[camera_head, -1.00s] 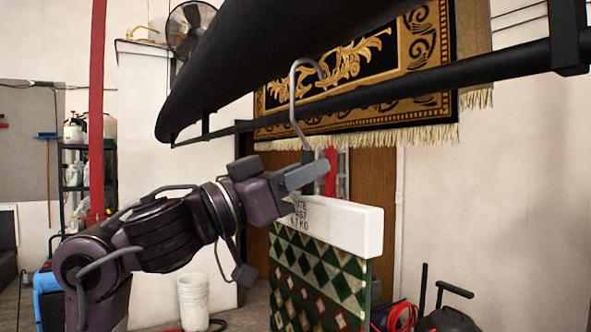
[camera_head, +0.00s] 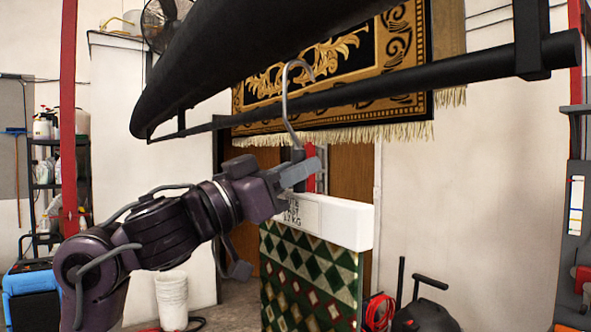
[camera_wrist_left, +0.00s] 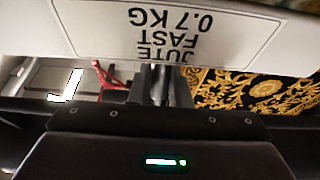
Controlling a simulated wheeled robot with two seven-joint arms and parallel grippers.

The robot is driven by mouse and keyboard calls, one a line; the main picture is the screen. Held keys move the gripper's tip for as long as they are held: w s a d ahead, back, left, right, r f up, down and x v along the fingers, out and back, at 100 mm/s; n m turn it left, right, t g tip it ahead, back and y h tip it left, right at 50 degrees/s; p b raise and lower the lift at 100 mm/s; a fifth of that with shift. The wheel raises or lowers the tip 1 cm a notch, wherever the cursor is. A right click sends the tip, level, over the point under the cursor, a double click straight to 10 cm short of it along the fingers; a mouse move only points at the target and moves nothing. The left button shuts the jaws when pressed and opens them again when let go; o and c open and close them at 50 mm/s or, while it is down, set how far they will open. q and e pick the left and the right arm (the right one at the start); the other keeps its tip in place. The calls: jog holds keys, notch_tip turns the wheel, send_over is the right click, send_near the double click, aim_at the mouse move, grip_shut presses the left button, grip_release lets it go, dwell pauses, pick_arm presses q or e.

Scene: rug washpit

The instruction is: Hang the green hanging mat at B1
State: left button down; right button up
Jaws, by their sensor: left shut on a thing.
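The green hanging mat (camera_head: 310,275) has a diamond pattern in green, white and red. It hangs from a white clamp bar (camera_head: 345,222) with a printed label, topped by a grey hook (camera_head: 285,100). My left gripper (camera_head: 300,172) is shut on the stem below the hook and holds the mat upright. The hook's curved top overlaps the thin black rail (camera_head: 400,92) in the head view; I cannot tell whether it touches. No B1 marking is legible. My right gripper is not in view.
A thick black beam (camera_head: 260,50) runs above the thin rail. A black and gold fringed rug (camera_head: 390,65) hangs behind. A white bucket (camera_head: 172,300), a black machine with a red hose (camera_head: 425,315) and a shelf (camera_head: 45,180) stand behind on the floor.

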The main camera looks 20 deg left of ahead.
aim_at(292, 203)
pick_arm(q)
jog(key=shift+f+b, duration=1.55)
jog(key=shift+f, duration=0.5)
jog(key=c, duration=1.3)
grip_release()
jog(key=shift+s, duration=0.1)
jog(key=shift+f, duration=0.1)
